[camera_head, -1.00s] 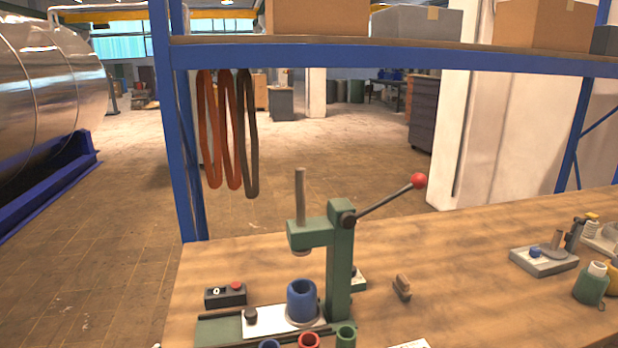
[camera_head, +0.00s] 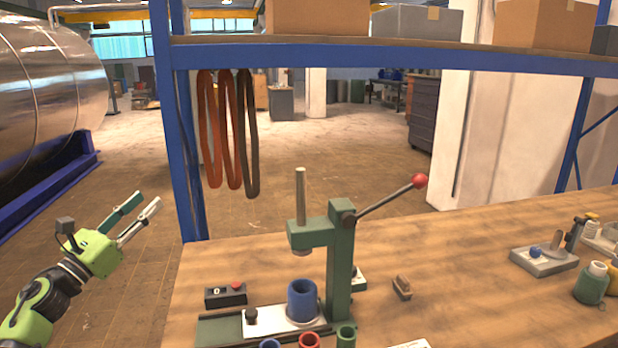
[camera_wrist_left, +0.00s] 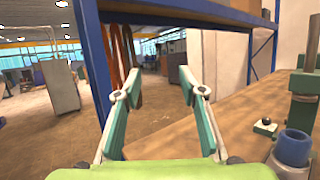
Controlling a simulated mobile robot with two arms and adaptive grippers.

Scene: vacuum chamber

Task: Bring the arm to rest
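My left gripper (camera_head: 141,213) is at the lower left in the head view, over the floor just left of the workbench. Its two fingers point up and to the right, are spread apart, and hold nothing. In the left wrist view the open fingers (camera_wrist_left: 157,88) show with an empty gap between them. My right gripper is in neither view.
A green arbor press (camera_head: 340,262) with a red-knobbed lever stands on the wooden workbench (camera_head: 450,260). A blue cup (camera_head: 302,300) sits on its base, beside a black button box (camera_head: 225,294). A blue rack post (camera_head: 180,150) rises at the bench's left edge. Open floor lies left.

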